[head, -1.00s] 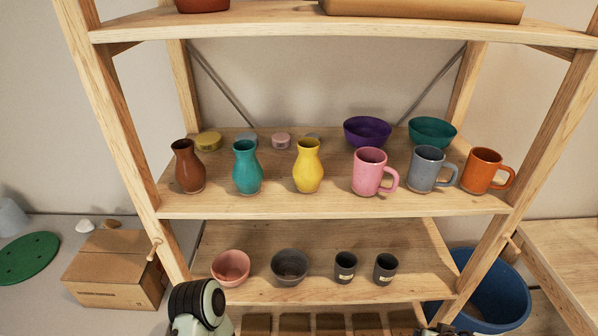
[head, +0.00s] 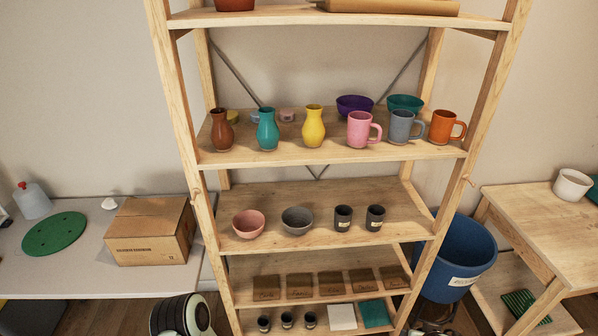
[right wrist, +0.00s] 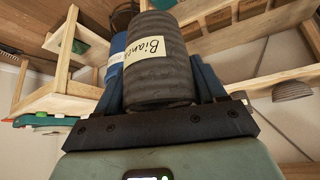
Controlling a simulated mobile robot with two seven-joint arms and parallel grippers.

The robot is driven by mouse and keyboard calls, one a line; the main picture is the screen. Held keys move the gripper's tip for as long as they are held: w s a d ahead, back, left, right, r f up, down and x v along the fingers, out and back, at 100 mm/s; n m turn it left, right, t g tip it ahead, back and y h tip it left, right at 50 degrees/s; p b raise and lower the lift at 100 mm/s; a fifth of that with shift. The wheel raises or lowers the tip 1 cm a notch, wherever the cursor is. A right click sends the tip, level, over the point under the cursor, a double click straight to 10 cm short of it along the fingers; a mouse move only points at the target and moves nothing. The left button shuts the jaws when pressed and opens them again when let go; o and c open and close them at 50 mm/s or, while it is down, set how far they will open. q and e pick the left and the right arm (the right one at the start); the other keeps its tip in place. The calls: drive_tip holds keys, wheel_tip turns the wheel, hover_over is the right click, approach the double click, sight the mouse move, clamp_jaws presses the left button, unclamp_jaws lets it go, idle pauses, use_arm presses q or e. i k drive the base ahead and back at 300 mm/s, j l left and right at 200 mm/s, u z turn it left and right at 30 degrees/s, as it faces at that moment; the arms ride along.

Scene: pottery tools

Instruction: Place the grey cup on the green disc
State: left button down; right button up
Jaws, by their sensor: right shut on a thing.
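The green disc (head: 54,234), flat with small holes, lies on the grey-white table at the left in the head view. My right gripper (right wrist: 160,88) is shut on a dark grey ribbed cup (right wrist: 155,60) with a pale name label, close up in the right wrist view. The cup looks tilted there, and its lower part is between the fingers. Neither shows clearly in the head view. My left gripper is out of view; only a part of my left arm shows at the bottom.
The wooden shelf holds vases, mugs, bowls and two labelled dark cups (head: 343,217). A cardboard box (head: 150,231) stands right of the disc, and a spray bottle (head: 33,201) behind it. A blue bin (head: 459,258) and a wooden table (head: 530,225) are at the right.

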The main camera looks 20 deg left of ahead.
sight(55, 230)
drive_tip(key=k+u, duration=0.2)
drive_tip(key=u, duration=0.25)
drive_tip(key=k+j+u, duration=0.1)
drive_tip(key=u, duration=0.35)
drive_tip(key=i+j+u, duration=0.1)
drive_tip(key=j+u, duration=0.3)
drive_tip(key=i+j+u, duration=0.15)
drive_tip(key=u, duration=0.3)
drive_tip(key=i+j, duration=0.5)
drive_tip(key=i, duration=0.15)
drive_tip(key=i+j, duration=0.5)
drive_tip(key=i, duration=0.15)
drive_tip(key=i+j, duration=0.5)
drive_tip(key=i, duration=0.15)
drive_tip(key=i+j, duration=0.5)
drive_tip(key=i+l, duration=0.05)
drive_tip(key=i, duration=0.05)
